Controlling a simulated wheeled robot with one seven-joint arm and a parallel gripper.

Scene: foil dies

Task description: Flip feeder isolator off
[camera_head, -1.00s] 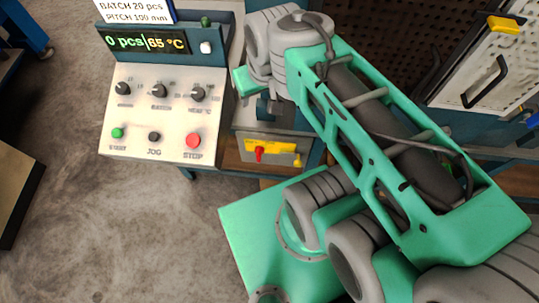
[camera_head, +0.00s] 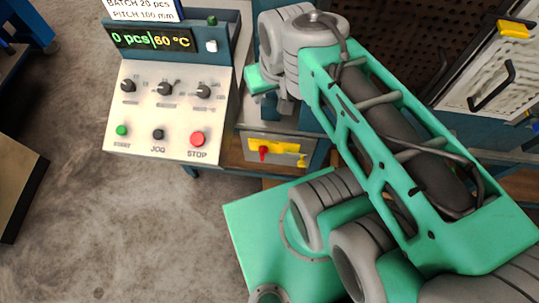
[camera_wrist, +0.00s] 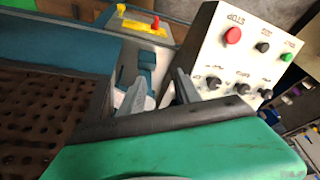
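The feeder isolator is a yellow plate (camera_head: 285,148) with a red handle (camera_head: 264,153), on the grey box front right of the control panel. The handle points down in the head view.
The control panel (camera_head: 170,110) stands left of the isolator, with knobs, a green button, a black button and a red stop button (camera_head: 197,139). Its display (camera_head: 150,39) reads 0 pcs, 60 °C. A perforated dark panel (camera_wrist: 45,115) fills the left of the wrist view.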

